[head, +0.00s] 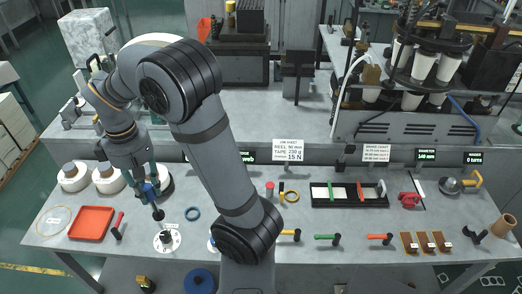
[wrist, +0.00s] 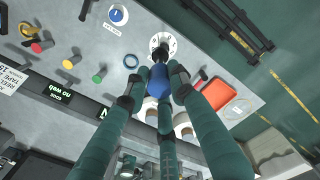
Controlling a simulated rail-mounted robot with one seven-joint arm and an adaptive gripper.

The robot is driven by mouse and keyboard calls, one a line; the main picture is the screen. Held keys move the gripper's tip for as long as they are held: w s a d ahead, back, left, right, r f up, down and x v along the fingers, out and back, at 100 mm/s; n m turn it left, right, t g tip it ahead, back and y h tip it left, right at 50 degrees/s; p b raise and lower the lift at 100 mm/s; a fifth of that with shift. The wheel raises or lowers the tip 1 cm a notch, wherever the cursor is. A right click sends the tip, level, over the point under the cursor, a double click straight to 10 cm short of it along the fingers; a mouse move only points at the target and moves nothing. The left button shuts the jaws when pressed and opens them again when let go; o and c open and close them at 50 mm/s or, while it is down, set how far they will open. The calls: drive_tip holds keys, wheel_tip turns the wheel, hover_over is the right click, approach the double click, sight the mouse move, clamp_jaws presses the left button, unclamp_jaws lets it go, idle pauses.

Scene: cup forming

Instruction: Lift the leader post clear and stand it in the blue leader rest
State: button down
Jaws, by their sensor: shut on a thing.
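My gripper (wrist: 158,72) is shut on the leader post (wrist: 157,84), a blue body with a dark lower end. In the head view the post (head: 157,211) hangs from my gripper (head: 147,187), slightly tilted, its dark end above the table. A white round plate (head: 157,246) with a dark socket lies below and just beyond that end. A white disc with a blue centre (wrist: 117,15), probably the blue leader rest, lies left of the plate in the wrist view. In the head view my arm hides most of that disc.
A blue ring (head: 192,213) lies right of the post. A red tray (head: 91,222) and a red-handled tool (head: 118,228) lie to the left. Coloured-handled tools, including a green one (head: 327,237), line the front right.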

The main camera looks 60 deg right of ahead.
drive_tip(key=s+d+f+n+p, duration=0.1)
drive_tip(key=s+d+f+n, duration=0.15)
drive_tip(key=d, duration=0.85)
drive_tip(key=s+d+f+n+p, duration=0.1)
drive_tip(key=s+d+p, duration=0.15)
drive_tip(key=d, duration=0.75)
drive_tip(key=s+d+f+n+p, duration=0.1)
drive_tip(key=s+d+f, duration=0.1)
drive_tip(key=s+d, duration=0.6)
drive_tip(key=s+d+f+n+p, duration=0.1)
drive_tip(key=s+d+f+n, duration=0.1)
drive_tip(key=s+d, duration=0.6)
drive_tip(key=s+f, duration=0.1)
drive_tip(key=s, duration=0.2)
drive_tip(key=shift+s+d, duration=0.25)
drive_tip(key=shift+s, duration=0.15)
